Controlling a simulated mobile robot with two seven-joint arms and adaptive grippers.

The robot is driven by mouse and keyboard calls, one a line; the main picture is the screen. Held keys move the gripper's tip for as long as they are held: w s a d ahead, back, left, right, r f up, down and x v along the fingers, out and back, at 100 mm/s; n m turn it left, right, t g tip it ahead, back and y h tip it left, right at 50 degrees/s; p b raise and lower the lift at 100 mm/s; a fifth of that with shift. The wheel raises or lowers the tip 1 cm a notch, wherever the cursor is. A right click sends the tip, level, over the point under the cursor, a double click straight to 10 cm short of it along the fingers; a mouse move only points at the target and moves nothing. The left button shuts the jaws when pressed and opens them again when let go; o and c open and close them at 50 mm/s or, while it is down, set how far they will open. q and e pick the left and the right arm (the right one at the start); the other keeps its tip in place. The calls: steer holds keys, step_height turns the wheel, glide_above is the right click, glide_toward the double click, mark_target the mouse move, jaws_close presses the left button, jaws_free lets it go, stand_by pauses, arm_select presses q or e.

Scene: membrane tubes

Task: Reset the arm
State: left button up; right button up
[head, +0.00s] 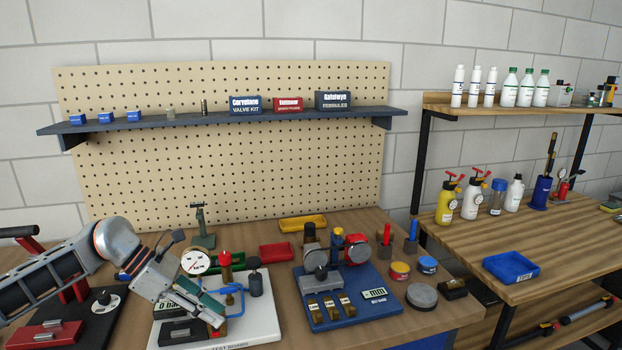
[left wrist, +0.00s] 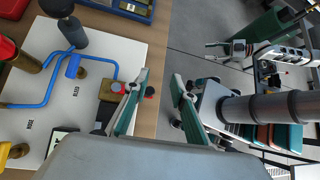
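My left gripper (head: 208,302) reaches in from the left of the head view, over the white test board (head: 262,335). Below the left-hand finger is a brass block with a red part (left wrist: 118,88), at the board's edge. It looks close to the finger, but I cannot tell whether they touch. Blue tubing (left wrist: 48,104) and fittings sit on the board.
A gauge (head: 195,262) and dark knob (head: 255,283) rise from the board. A blue board with a display (head: 345,318) stands to its right. Red tray (head: 276,251) and yellow tray (head: 303,223) lie behind. A shelf (head: 220,120) hangs above. A blue tray (head: 511,267) is on the right bench.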

arm_select(q)
steer(key=s+d+f+n+t+h+b, duration=0.25)
steer(key=s+d+n+h, duration=0.2)
steer(key=d+n, duration=0.35)
steer(key=s+d+f+n+t+h+b, duration=0.1)
steer(key=s+d+f+n+t+h, duration=0.35)
steer(key=d, duration=0.55)
steer(key=a+f+n+t+y+b, duration=0.1)
steer(key=a+f+n+t+y, duration=0.5)
steer(key=n, duration=0.5)
steer(key=a+f+n+t+y+b, duration=0.25)
steer(key=f+n, duration=0.55)
steer(key=n, duration=0.4)
steer(key=s+a+f+n+g+y, duration=0.2)
steer(key=s+a+f+n+y, duration=0.1)
steer(key=s+f, duration=0.5)
steer(key=s+a+f+n+g+y, duration=0.3)
steer(key=s+a+f+n+y, duration=0.1)
steer(key=s+f+n, duration=0.4)
step_height(320, 180, down, 2)
steer(key=shift+s+a+f+b, duration=0.1)
steer(key=shift+s+a+b, duration=0.2)
steer(key=shift+a+b, duration=0.25)
arm_select(e)
step_height(320, 180, down, 6)
steer(key=a, duration=0.2)
steer(key=shift+y, duration=0.3)
